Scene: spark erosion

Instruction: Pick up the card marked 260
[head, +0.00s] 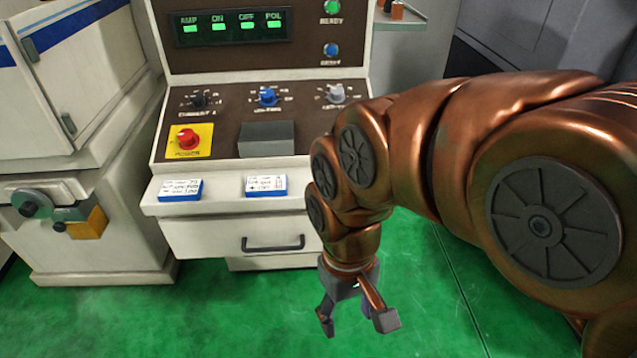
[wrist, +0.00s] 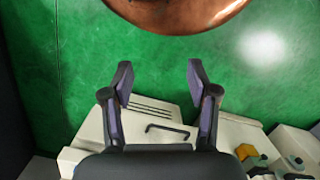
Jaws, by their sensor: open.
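Two white cards with blue edges lie on the console's pale front ledge (head: 228,198) in the head view, a left card (head: 179,187) and a right card (head: 266,184). Both carry several lines of small print, too small for me to tell which one is marked 260. My gripper (head: 357,321) is open and empty, pointing down over the green floor, in front of, below and to the right of both cards. In the wrist view my gripper (wrist: 160,78) shows its two fingers spread apart, and neither card can be made out.
The console has a red power button (head: 187,139) on a yellow plate, a dark grey block (head: 266,139) and several knobs above the ledge. A drawer handle (head: 273,243) sticks out below. A machine with an orange block (head: 88,222) stands left. The green floor (head: 230,315) is clear.

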